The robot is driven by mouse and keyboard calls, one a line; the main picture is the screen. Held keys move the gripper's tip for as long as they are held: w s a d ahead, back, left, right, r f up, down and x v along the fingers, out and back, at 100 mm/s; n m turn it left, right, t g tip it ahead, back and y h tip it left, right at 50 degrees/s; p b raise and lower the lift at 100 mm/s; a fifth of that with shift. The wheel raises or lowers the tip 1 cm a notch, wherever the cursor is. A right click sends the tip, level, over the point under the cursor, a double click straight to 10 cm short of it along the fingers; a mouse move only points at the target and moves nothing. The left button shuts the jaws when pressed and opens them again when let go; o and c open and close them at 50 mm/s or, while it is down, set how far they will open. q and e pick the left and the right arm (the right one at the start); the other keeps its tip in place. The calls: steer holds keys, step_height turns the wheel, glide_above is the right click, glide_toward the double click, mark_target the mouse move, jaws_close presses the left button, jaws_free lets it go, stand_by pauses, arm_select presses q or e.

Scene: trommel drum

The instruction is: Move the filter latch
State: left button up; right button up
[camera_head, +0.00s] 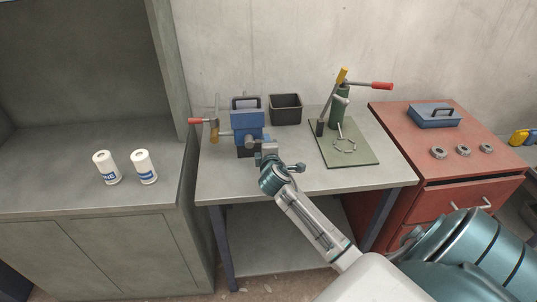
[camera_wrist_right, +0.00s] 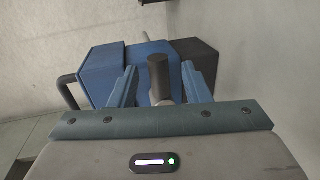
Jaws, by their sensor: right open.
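The blue machine (camera_head: 247,124) stands on the grey workbench, with a crank with a red grip (camera_head: 200,121) on its left. It also shows in the right wrist view (camera_wrist_right: 103,70). In that view a dark cylindrical knob on a grey stem (camera_wrist_right: 158,70), possibly the filter latch, stands between the fingers of my right gripper (camera_wrist_right: 161,86). The gripper is open, with a finger on either side of the knob; I cannot tell whether either touches it. In the head view my right gripper (camera_head: 268,160) is in front of the machine and hides its lower front. My left gripper is not in view.
A black bin (camera_head: 286,109) stands behind and right of the machine. A green mat (camera_head: 361,158) holds a green lever press (camera_head: 340,108). A red cabinet (camera_head: 418,131) stands to the right. Two white canisters (camera_head: 106,167) stand on the left counter. The workbench's front left is clear.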

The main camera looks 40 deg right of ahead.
steer(key=b+v, duration=0.2)
steer(key=v, duration=0.8)
stand_by(0.4)
steer(key=s+a+f+m+g+y, duration=0.25)
steer(key=s+a+f+m, duration=0.2)
steer(key=s, duration=0.55)
steer(key=s+a+f+m+g+y, duration=0.25)
steer(key=s+a+f+g, duration=0.2)
steer(key=s, duration=0.45)
steer(key=s+a+f+m+g+y, duration=0.25)
steer(key=s+a+f+m, duration=0.2)
steer(key=s, duration=0.55)
step_height(320, 180, down, 32)
steer(key=d+g, duration=0.2)
steer(key=d, duration=0.1)
steer(key=s+f, duration=1.7)
steer(key=s, duration=0.2)
steer(key=shift+d+f+g, duration=0.35)
steer(key=shift+f+g, duration=0.05)
steer(key=shift+g, duration=0.05)
